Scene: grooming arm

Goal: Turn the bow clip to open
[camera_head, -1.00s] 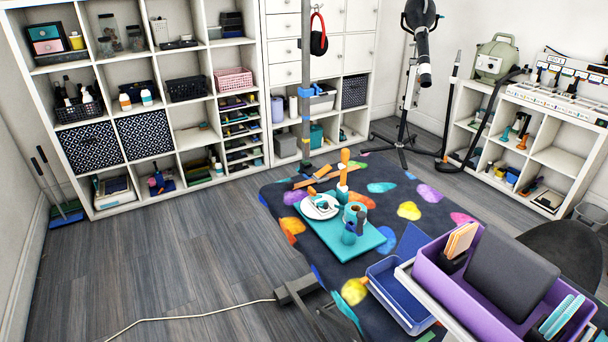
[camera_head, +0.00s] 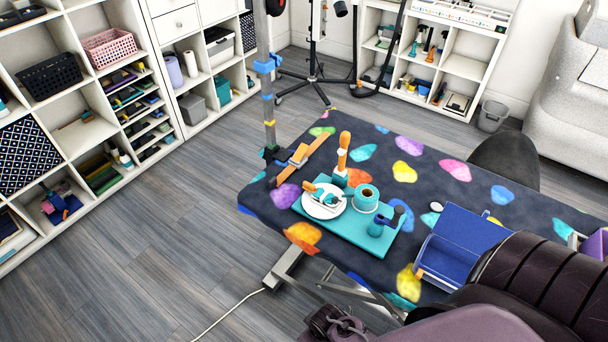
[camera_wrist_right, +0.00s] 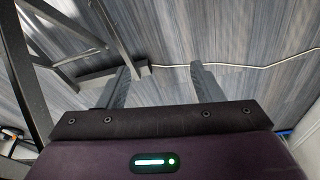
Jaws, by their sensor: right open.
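A teal tray (camera_head: 345,227) lies on the dark spotted table near its left end. On it are a white round plate (camera_head: 323,212) with a small teal, white and orange piece (camera_head: 326,197), which may be the bow clip; its state is too small to tell. An upright orange-handled piece (camera_head: 343,150), a teal round pot (camera_head: 365,197) and a teal-and-blue upright piece (camera_head: 385,222) stand beside the plate. My right gripper (camera_wrist_right: 160,70) is open and empty over the floor, beside the table legs and away from the tray. My left gripper is out of view.
A blue open bin (camera_head: 460,245) lies right of the tray. A dark rounded seat (camera_head: 504,160) is behind the table. Free floor lies left, with a cord (camera_head: 228,312).

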